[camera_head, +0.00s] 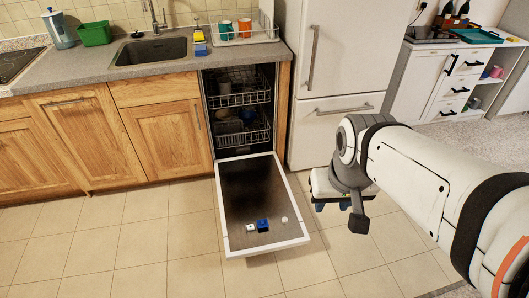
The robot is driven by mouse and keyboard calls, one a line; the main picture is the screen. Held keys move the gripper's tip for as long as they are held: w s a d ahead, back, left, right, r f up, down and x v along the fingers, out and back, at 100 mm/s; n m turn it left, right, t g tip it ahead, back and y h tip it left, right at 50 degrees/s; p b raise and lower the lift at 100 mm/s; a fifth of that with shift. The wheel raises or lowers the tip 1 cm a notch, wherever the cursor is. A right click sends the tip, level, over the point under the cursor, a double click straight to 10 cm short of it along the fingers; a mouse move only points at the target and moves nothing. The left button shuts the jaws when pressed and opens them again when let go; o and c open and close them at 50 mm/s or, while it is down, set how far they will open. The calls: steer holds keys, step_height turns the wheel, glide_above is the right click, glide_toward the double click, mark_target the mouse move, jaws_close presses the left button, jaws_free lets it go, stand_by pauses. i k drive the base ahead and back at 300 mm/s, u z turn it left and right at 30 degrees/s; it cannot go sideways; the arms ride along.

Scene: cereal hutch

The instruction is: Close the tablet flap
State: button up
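The dishwasher door (244,190) is folded down flat in front of the dishwasher (238,110). Near its outer end is a blue piece (263,225) with a small white piece (250,228) just left of it. These appear to be the tablet compartment and its flap. They are too small to tell which part is the flap or how far open it stands. My gripper (332,206) points down to the right of the door, apart from it. Its two fingertips look apart with nothing seen between them. Part of it is hidden behind my wrist.
A small round white part (284,219) is on the door, right of the blue piece. Dish racks (243,127) sit inside the dishwasher. A white fridge (340,50) stands right of it, wooden cabinets (165,135) left. The tiled floor (150,245) in front is clear.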

mark_target(262, 223)
steer(key=u, duration=0.05)
steer(key=i, duration=1)
steer(key=z, duration=0.05)
